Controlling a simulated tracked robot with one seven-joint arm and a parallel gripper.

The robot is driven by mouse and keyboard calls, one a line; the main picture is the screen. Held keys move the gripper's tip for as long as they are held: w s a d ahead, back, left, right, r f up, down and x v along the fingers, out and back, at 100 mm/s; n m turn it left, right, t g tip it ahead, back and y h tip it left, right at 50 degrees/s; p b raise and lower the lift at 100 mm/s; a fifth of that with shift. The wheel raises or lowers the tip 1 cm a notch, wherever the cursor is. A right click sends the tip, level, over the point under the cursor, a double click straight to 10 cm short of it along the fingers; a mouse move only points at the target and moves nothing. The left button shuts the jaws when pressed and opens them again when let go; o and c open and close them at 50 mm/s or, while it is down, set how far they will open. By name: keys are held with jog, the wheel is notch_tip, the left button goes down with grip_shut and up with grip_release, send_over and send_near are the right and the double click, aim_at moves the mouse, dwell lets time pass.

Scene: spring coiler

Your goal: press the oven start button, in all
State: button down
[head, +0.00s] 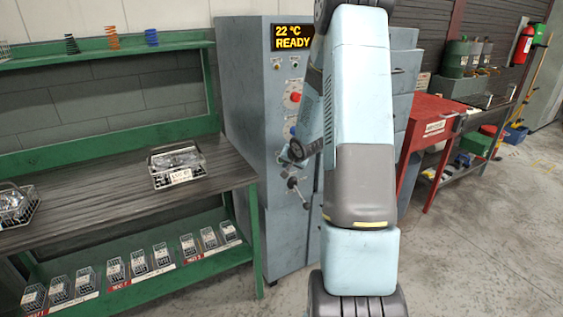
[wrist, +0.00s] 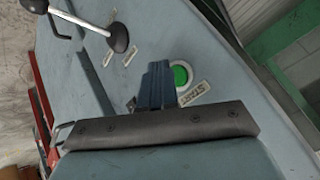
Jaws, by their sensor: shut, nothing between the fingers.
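The oven (head: 245,110) is a tall grey-blue cabinet in the head view. Its display (head: 293,37) reads "22 °C READY". In the wrist view a round green button (wrist: 181,75) with a pale rim sits on the oven's panel (wrist: 215,60), beside a label (wrist: 194,93) that appears to read START. My gripper (wrist: 157,70) is shut and empty. Its fingertips are just left of the green button in the wrist view and cover part of its rim. I cannot tell whether they touch the panel.
A lever with a black knob (wrist: 118,37) sticks out from the panel near my gripper. A green-framed workbench (head: 110,185) with a wire basket (head: 178,168) stands left of the oven. Floor (head: 480,250) at right is clear.

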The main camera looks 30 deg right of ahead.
jog(key=shift+w, duration=0.2)
jog(key=shift+w+r, duration=0.1)
jog(key=shift+w, duration=0.1)
jog(key=shift+w, duration=0.35)
dwell(0.8)
jog(key=shift+s, duration=0.8)
jog(key=shift+s+d, duration=0.1)
jog(key=shift+s, duration=2.4)
jog(key=shift+r, duration=0.1)
